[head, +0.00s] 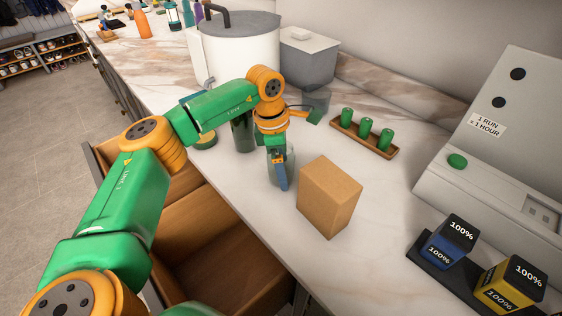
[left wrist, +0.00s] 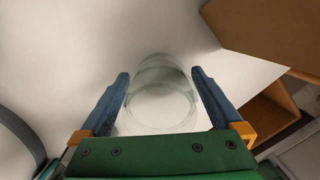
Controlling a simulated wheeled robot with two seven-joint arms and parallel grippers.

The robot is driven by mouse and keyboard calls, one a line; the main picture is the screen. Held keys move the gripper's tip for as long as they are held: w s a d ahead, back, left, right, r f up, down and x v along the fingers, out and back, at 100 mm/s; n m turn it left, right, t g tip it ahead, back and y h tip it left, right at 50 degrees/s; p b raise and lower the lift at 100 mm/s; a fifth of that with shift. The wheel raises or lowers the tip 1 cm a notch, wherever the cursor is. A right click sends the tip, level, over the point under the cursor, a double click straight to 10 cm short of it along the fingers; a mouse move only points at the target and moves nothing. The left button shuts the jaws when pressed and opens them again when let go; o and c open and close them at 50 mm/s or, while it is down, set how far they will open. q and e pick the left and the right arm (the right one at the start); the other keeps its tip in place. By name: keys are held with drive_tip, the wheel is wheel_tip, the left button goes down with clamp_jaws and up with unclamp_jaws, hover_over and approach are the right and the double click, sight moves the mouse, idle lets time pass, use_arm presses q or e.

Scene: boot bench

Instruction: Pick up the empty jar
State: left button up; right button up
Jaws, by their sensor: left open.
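A clear, empty-looking glass jar (left wrist: 160,108) stands upright on the counter between the two blue fingers of my left gripper (left wrist: 160,76) in the left wrist view. The fingers are open, with a gap visible on each side of the jar. In the head view my left gripper (head: 281,174) points down over this jar (head: 289,160), which is partly hidden behind the fingers. My right gripper is in neither view.
A cardboard box (head: 329,197) stands close right of the jar. A wooden rack (head: 378,147) holds green cylinders. An open drawer (head: 205,250) lies below the counter's front edge.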

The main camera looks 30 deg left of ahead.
use_arm(q)
drive_tip(key=c, duration=1.2)
drive_tip(key=shift+r, duration=0.1)
drive_tip(key=shift+c, duration=0.7)
